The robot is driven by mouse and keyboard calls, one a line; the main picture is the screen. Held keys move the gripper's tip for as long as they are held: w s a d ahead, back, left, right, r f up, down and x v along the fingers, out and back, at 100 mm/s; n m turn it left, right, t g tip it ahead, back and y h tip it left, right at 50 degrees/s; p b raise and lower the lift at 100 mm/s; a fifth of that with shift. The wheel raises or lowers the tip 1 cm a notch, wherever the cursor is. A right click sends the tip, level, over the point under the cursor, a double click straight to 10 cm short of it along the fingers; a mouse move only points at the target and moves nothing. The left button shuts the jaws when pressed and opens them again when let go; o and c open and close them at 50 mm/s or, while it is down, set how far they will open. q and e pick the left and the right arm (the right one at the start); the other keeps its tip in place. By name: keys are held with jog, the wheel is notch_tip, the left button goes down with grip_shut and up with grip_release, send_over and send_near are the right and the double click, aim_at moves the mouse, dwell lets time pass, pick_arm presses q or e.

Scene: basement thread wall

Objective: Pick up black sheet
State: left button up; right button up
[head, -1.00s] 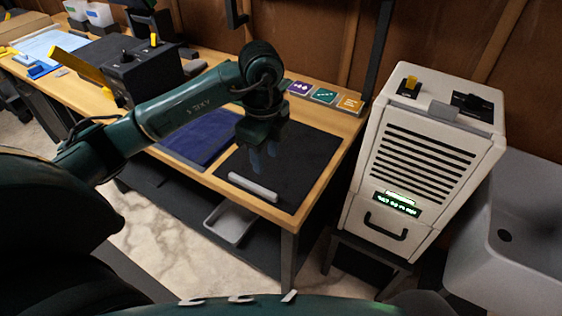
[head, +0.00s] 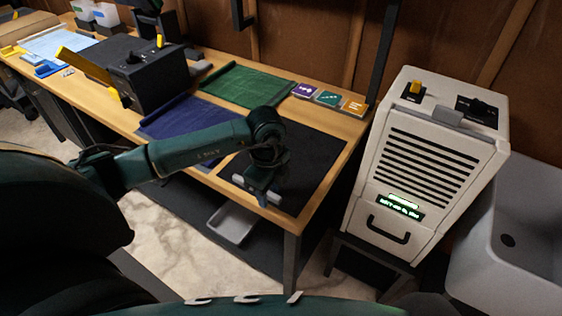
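The black sheet (head: 312,158) lies flat on the right end of the wooden workbench. A pale grey bar (head: 240,181) runs along its front edge. My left gripper (head: 262,194) is over the middle of this bar, pointing down, and hides part of it. Its fingertips are too small and dark to show whether they are open or shut on the bar. My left arm crosses the bench from the left and covers part of the sheet. My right gripper is not in view.
A blue sheet (head: 190,118) and a green sheet (head: 248,85) lie left of the black one. Coloured cards (head: 328,97) line the back edge. A black machine (head: 145,75) stands further left. A beige vented cabinet (head: 425,160) and grey sink (head: 520,220) stand to the right.

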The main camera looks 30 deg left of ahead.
pick_arm(q)
grip_shut()
dwell(0.3)
